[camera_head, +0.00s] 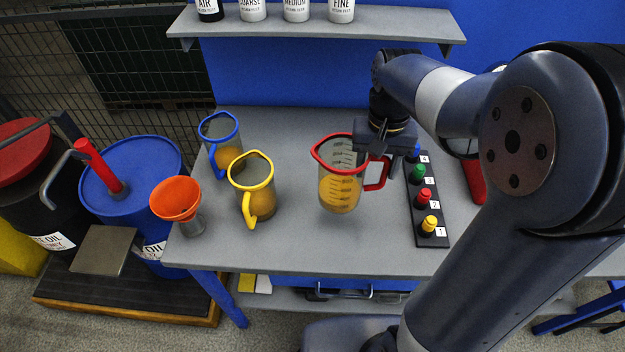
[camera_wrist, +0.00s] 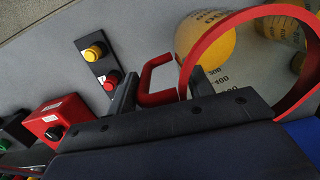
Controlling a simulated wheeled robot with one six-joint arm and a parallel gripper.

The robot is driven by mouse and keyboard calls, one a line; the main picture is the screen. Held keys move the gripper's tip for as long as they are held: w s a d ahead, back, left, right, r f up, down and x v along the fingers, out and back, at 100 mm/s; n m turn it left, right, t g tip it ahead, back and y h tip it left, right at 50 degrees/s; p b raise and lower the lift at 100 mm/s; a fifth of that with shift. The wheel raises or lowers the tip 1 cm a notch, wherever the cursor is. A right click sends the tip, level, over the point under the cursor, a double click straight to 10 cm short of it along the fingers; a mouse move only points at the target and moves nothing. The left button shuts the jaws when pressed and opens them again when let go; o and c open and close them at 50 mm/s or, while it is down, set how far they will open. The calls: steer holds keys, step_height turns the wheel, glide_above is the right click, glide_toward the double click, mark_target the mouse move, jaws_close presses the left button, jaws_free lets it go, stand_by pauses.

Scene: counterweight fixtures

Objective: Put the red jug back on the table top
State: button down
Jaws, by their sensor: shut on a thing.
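The red jug (camera_head: 338,185) has a clear graduated body, a red rim and handle, and yellow-orange liquid inside. It is upright over the middle of the grey table top (camera_head: 285,235). I cannot tell whether its base touches the surface. My gripper (camera_head: 387,152) is at the jug's right side, shut on the red handle. In the wrist view, the handle (camera_wrist: 150,82) passes between the fingers of my gripper (camera_wrist: 162,90), and the red rim (camera_wrist: 305,45) curves across the right. Part of the handle is hidden by the gripper.
A yellow-handled jug (camera_head: 252,185) and a blue-handled jug (camera_head: 220,140) stand to the left, with an orange funnel (camera_head: 177,199) at the table's left edge. A button strip (camera_head: 428,205) lies close right of the jug. A shelf (camera_head: 320,27) with bottles hangs behind. The front middle is clear.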

step_height(320, 180, down, 10)
steer(key=p, duration=0.1)
stand_by(0.4)
steer(key=shift+f, duration=0.1)
steer(key=c, duration=0.6)
jaws_free()
steer(key=shift+c, duration=0.2)
steer(key=shift+s, duration=0.1)
steer(key=r, duration=0.8)
steer(key=w+r, duration=0.1)
steer(key=r, duration=0.3)
steer(key=shift+d+r+b, duration=0.1)
steer(key=shift+b, duration=0.2)
